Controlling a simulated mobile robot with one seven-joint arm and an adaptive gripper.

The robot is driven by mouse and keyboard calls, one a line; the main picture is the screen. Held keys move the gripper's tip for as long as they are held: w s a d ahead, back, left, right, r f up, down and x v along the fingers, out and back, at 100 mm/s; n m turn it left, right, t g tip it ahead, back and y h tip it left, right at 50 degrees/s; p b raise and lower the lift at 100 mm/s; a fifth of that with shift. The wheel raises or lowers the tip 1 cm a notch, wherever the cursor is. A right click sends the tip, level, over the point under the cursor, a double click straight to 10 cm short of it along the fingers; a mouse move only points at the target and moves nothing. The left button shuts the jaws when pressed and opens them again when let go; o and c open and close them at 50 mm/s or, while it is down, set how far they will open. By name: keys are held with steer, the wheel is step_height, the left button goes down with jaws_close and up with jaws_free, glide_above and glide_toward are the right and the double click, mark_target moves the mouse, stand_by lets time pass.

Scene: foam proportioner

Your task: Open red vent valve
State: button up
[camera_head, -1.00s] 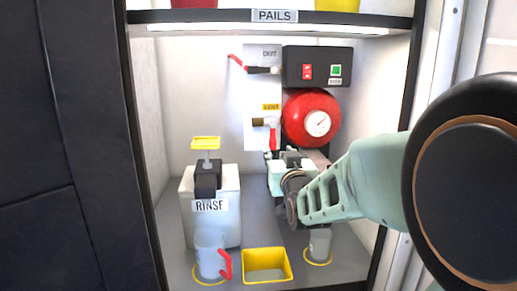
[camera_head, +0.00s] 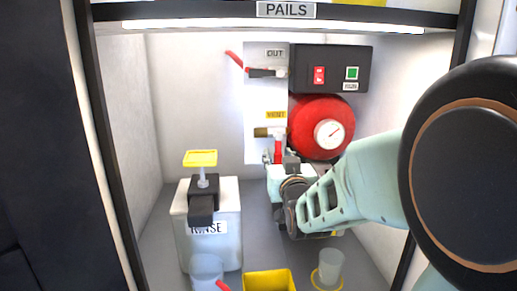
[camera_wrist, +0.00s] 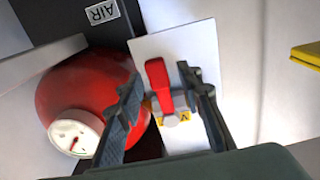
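The red vent valve handle (camera_head: 278,149) hangs down from a brass fitting (camera_head: 265,132) under the yellow VENT label (camera_head: 276,115) on the white panel. In the wrist view the red handle (camera_wrist: 157,78) shows between my two dark fingers. My gripper (camera_wrist: 159,80) is open, with one finger on each side of the handle and visible gaps beside it. In the head view my gripper (camera_head: 280,160) is at the handle's lower end, which it partly hides. Whether a finger touches the handle, I cannot tell.
A red tank (camera_head: 318,112) with a gauge (camera_head: 329,134) is close on the right. Above are a black switch box (camera_head: 335,72) and the OUT valve's red lever (camera_head: 234,59). A rinse container (camera_head: 222,245), yellow bin (camera_head: 268,282) and grey cup (camera_head: 330,266) stand below.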

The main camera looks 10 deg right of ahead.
steer(key=shift+w, duration=0.35)
steer(key=shift+c, duration=0.6)
jaws_close()
